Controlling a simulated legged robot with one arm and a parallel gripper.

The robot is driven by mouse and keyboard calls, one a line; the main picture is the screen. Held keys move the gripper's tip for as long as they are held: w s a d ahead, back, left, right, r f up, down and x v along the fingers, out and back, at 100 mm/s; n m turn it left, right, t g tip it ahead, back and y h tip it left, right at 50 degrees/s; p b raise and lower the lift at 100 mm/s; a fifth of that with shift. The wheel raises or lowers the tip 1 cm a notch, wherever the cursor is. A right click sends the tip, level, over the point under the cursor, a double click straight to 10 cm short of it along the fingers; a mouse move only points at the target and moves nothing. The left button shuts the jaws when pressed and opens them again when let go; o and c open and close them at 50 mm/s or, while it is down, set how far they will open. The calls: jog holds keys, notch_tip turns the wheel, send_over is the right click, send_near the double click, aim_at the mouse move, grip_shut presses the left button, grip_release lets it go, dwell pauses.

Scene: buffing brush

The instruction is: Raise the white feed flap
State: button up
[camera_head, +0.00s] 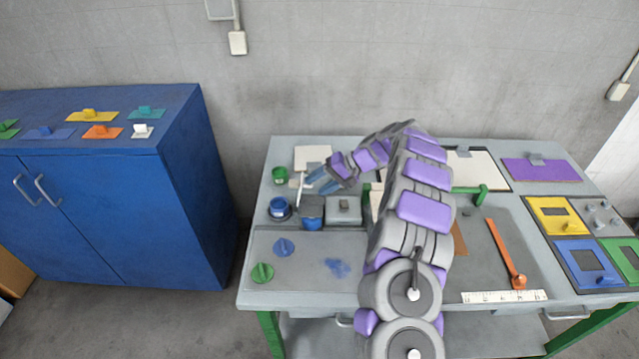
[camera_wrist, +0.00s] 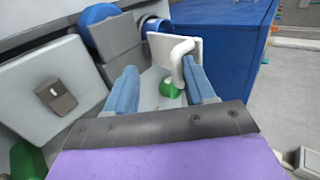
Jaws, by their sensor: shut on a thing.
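The white feed flap (camera_head: 300,189) shows as a thin, upright white piece at the left of the table in the head view. In the wrist view the white flap (camera_wrist: 176,52) has a bent, rod-like edge and stands between my blue fingertips, against the right one. My gripper (camera_head: 319,181) reaches left over the back-left of the table. The flap's lower end and hinge are hard to make out.
A pale panel (camera_head: 313,154) lies behind. A blue cabinet (camera_head: 190,180) stands left of the table, across a floor gap.

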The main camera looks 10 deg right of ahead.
jog(key=shift+d+f+p+v, duration=0.3)
jog(key=shift+p+v, duration=1.35)
jog(key=shift+v, duration=7.3)
jog(key=s+a+r+n+g, duration=0.1)
jog(key=s+a+r, duration=0.3)
jog(key=a, duration=0.2)
jog(key=s+a+r+g, duration=0.1)
jog(key=s+a+r, duration=0.2)
jog(key=a+r, duration=0.3)
jog(key=s+a+r+n+g+h, duration=0.1)
jog(key=s+a, duration=0.3)
jog(key=s, duration=0.2)
jog(key=s+a+r+h, duration=0.1)
jog(key=s+a, duration=0.3)
jog(key=s, duration=0.2)
jog(key=s+d+f+h, duration=0.2)
jog(key=s, duration=0.8)
jog(key=s+d+f+h, duration=0.2)
jog(key=s+h, duration=0.1)
jog(key=s, duration=0.7)
jog(key=s+d+f+h, duration=0.2)
jog(key=s+h, duration=0.1)
jog(key=s, duration=0.8)
jog(key=shift+d+g, duration=0.2)
jog(key=shift+g, duration=0.1)
